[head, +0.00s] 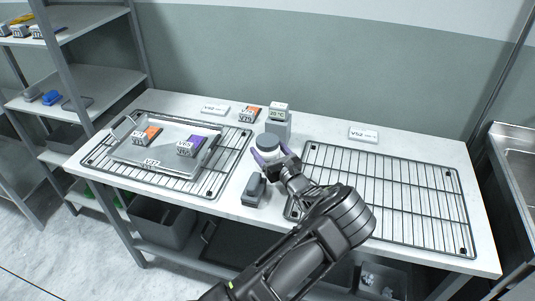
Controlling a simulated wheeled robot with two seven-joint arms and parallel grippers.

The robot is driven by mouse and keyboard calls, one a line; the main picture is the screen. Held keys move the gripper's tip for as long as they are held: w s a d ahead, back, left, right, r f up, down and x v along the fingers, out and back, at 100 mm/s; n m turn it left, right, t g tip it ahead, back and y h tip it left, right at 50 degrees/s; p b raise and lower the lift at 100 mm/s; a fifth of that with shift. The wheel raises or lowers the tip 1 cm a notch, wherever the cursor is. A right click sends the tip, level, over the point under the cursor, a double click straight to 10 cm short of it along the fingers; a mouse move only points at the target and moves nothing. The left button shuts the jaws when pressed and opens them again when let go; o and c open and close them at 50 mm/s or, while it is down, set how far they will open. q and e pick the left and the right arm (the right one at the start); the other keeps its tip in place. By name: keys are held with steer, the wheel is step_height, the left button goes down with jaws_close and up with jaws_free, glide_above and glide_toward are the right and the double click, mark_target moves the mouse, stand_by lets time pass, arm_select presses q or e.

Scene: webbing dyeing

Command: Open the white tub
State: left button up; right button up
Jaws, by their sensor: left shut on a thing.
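The white tub (269,154) stands near the middle of the table and has a dark grey lid (267,141) on top. My left gripper (272,155) reaches up to it from the front, with its purple-tipped fingers on either side of the tub below the lid. It is shut on the tub. The fingers and wrist hide much of the tub's body. My right gripper is not in view.
A grey device (278,122) with a "20 °C" display stands close behind the tub. A dark grey block (254,189) lies in front of it. A metal tray (143,158) with labelled pieces rests on the left rack (222,178). The right rack (405,194) is empty.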

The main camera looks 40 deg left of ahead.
arm_select(q)
steer(key=shift+r, duration=0.1)
step_height(320, 180, up, 10)
steer(key=shift+b, duration=0.95)
stand_by(0.5)
